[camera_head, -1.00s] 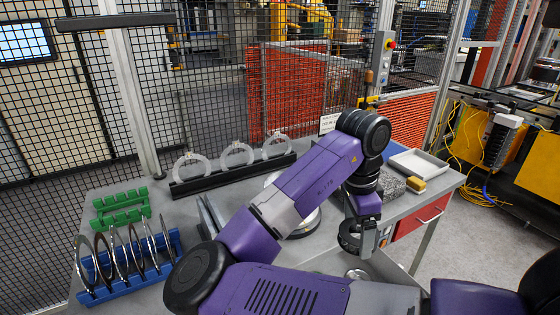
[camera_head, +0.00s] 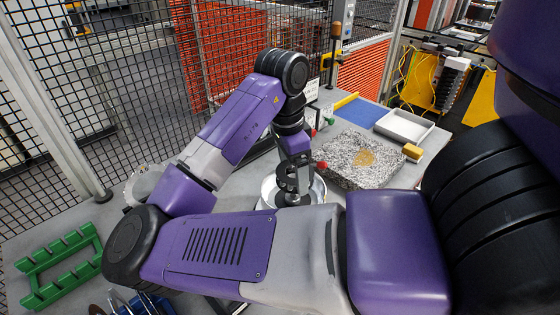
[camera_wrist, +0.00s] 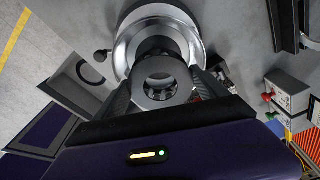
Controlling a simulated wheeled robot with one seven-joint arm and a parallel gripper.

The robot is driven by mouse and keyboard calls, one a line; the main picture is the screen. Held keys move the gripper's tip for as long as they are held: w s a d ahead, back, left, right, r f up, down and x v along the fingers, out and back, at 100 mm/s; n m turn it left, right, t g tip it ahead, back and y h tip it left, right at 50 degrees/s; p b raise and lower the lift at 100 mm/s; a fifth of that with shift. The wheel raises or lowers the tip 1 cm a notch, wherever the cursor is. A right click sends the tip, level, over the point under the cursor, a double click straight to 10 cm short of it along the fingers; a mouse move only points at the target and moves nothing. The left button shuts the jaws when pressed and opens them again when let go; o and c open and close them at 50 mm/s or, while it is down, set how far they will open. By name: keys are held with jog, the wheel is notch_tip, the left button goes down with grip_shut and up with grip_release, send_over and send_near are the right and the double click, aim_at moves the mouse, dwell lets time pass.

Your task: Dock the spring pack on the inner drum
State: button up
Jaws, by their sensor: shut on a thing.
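The spring pack, a grey ring with a hole in its middle (camera_wrist: 162,80), is held between the two dark fingers of my gripper (camera_wrist: 164,94) in the wrist view. In the head view my gripper (camera_head: 293,188) points down over the silver drum (camera_head: 267,192), whose rim shows around it. In the wrist view the drum (camera_wrist: 128,48) lies straight beyond the pack, with a dark hub in its middle. The pack overlaps that hub in the picture; I cannot tell whether they touch. My arm hides part of the drum in the head view.
A green rack (camera_head: 60,262) is at left. Mesh fence (camera_head: 150,110) closes the back.

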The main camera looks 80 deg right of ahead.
aim_at(292, 196)
jog(key=shift+o, duration=0.2)
jog(key=shift+f+b, duration=2.65)
jog(key=shift+f, duration=0.2)
jog(key=shift+f, duration=0.1)
jog(key=shift+w+a, duration=0.1)
jog(key=shift+a, duration=0.05)
jog(key=shift+p, duration=0.3)
jog(key=shift+c, duration=0.2)
jog(key=shift+f+b, duration=0.5)
jog(key=shift+f, duration=0.1)
jog(key=o, duration=1.3)
jog(key=shift+c, duration=0.2)
jog(key=shift+r, duration=0.15)
